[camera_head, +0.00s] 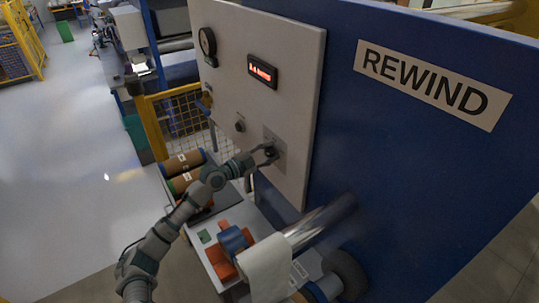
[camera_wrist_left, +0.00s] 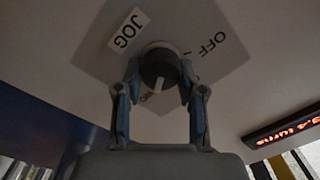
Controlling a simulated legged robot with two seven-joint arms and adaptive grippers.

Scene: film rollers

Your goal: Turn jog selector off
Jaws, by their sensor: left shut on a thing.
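The jog selector is a dark round knob (camera_wrist_left: 159,62) on a pale square plate (camera_wrist_left: 205,66) on the grey control panel. JOG is printed on one side of the plate and OFF on the other. A white mark on the knob points toward the bottom of the wrist view, toward neither word. My left gripper (camera_wrist_left: 160,80) is shut on the knob, one finger on each side. In the head view the left gripper (camera_head: 268,154) reaches the plate (camera_head: 276,142) low on the panel, and fingers partly cover the knob. My right gripper is not in view.
A blue wall marked REWIND (camera_head: 435,84) stands to the right. Film rolls (camera_head: 183,161) and a shiny roller (camera_head: 325,220) lie below.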

